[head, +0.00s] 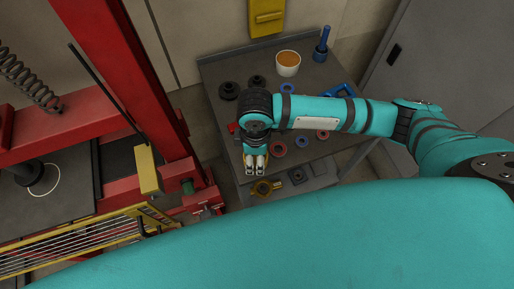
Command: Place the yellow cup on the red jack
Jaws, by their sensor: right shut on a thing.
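My right gripper (255,172) is at the front left of the grey workbench, its fingers pointing toward the bottom of the picture. It is shut on a brass-yellow, round, cup-like piece (265,188), which shows just beyond the fingertips; the grip itself is small and hard to make out. I take this piece for the yellow cup. Red metal parts (203,207) stand low at the foot of the red frame, left of the gripper; I cannot tell whether they are the red jack. My left gripper is not in view.
The grey workbench (225,70) holds a white cup with orange inside (288,63), a blue tool (322,45), and several rings and dark discs. A tall red frame (115,50) stands at left, with a yellow barred guard (60,250) below it. A grey cabinet is at right.

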